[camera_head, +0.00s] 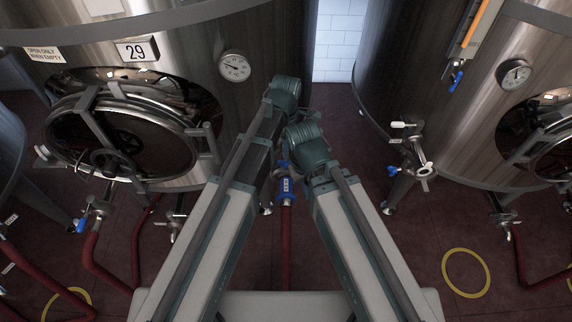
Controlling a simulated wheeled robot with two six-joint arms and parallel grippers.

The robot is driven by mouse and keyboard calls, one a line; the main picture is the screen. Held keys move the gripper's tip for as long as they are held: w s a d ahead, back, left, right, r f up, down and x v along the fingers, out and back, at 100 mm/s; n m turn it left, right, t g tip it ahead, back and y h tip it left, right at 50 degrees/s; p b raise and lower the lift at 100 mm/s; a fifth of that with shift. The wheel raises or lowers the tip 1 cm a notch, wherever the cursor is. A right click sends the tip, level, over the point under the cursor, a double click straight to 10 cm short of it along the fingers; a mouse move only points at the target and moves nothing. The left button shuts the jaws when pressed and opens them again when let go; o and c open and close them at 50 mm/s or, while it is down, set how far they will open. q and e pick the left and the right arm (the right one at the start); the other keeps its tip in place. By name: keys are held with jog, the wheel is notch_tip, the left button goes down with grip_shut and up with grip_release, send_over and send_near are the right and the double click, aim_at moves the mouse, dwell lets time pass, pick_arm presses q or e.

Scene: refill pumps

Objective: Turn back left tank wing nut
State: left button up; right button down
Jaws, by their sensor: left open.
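The left tank (195,45) carries a plate with the number 29. Its oval door (150,140) sits low on the front, with a metal bar across it and a dark round hand wheel (103,162) at its lower left. A metal bracket (207,140) stands at the door's right edge. I cannot tell which of these parts is the wing nut. My two arms rise from the bottom centre, to the right of the door.
A blue-handled valve with a red hose (286,240) stands between my arms. Another red hose (92,252) runs below the left tank. The right tank (430,80) has a side valve (420,168). Floor with a yellow ring (466,273) is clear at right.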

aim_at(286, 161)
pick_arm(q)
notch_tip(286, 161, down, 7)
jog(key=b, duration=0.5)
jog(key=shift+r+b, duration=0.15)
jog(key=shift+b, duration=0.2)
grip_shut()
